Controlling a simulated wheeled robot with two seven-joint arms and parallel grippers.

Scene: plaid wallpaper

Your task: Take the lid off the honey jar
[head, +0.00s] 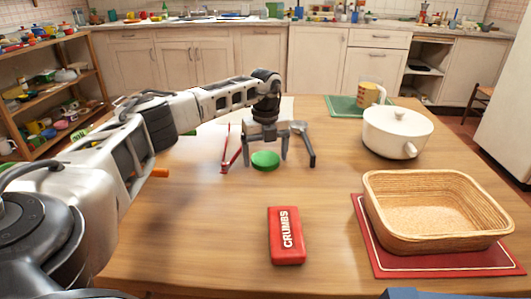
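A round green lid-like disc (265,160) lies low at the middle of the wooden table. My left gripper (266,157) points down over it, with its two fingers apart on either side of the disc. I cannot tell whether the fingers touch it, or whether a jar is under it. A yellow and brown vessel (370,94) stands on a green mat (343,107) at the back right; I cannot tell if it is the honey jar. My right gripper is not in view.
A red "CRUMBS" box (286,237) is in front.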

